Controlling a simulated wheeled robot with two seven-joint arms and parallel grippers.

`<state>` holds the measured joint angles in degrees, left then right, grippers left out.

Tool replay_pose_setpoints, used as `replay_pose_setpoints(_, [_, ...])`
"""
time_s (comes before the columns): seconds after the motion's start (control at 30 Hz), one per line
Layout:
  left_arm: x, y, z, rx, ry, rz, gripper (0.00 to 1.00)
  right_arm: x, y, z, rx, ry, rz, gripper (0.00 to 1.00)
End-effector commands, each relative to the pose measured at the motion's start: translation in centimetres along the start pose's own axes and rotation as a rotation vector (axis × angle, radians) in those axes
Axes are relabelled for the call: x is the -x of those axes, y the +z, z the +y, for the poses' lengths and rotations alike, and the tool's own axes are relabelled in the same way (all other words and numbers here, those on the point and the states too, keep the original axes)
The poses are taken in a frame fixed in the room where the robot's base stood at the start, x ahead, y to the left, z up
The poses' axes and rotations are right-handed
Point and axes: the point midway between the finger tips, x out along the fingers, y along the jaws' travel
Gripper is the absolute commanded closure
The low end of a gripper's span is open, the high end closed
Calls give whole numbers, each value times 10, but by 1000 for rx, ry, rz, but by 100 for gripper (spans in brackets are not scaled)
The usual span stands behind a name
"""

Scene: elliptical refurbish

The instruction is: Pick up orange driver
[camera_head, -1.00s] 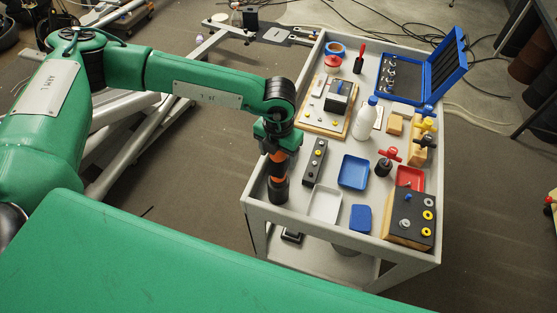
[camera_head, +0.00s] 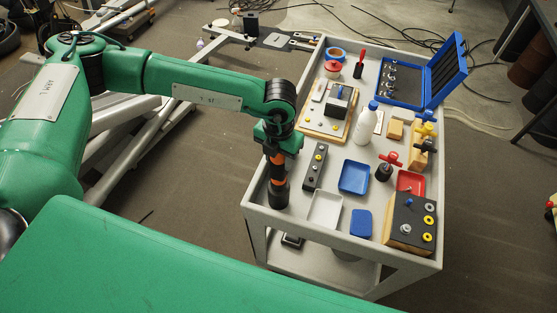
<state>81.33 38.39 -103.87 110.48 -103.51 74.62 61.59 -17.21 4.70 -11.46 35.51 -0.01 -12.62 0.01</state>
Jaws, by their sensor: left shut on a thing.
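The orange driver (camera_head: 278,172) has an orange and black body and hangs upright below my left gripper (camera_head: 277,150), near the left edge of the grey cart (camera_head: 255,222). The left gripper is shut on the top of the driver. The driver's lower black end (camera_head: 278,195) is over the cart's left edge; I cannot tell whether it touches the surface. My right gripper does not show.
Just right of the driver are a dark block with round studs (camera_head: 315,165) and a white tray (camera_head: 325,210). A blue tray (camera_head: 354,177), a white bottle (camera_head: 363,127), a red tray (camera_head: 410,183) and an open blue case (camera_head: 400,82) crowd the cart.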

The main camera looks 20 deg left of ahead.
Motion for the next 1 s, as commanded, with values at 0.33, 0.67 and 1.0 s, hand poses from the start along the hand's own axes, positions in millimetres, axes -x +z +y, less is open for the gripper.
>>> replay_pose_setpoints(0.33, [56, 1, 0, -1, -1, -7, 96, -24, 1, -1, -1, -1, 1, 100])
replay_pose_setpoints(0.67, [136, 0, 0, -2, -2, -8, 96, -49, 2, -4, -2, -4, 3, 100])
replay_pose_setpoints(1.0, [187, 0, 0, -1, -1, -3, 96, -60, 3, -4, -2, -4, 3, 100])
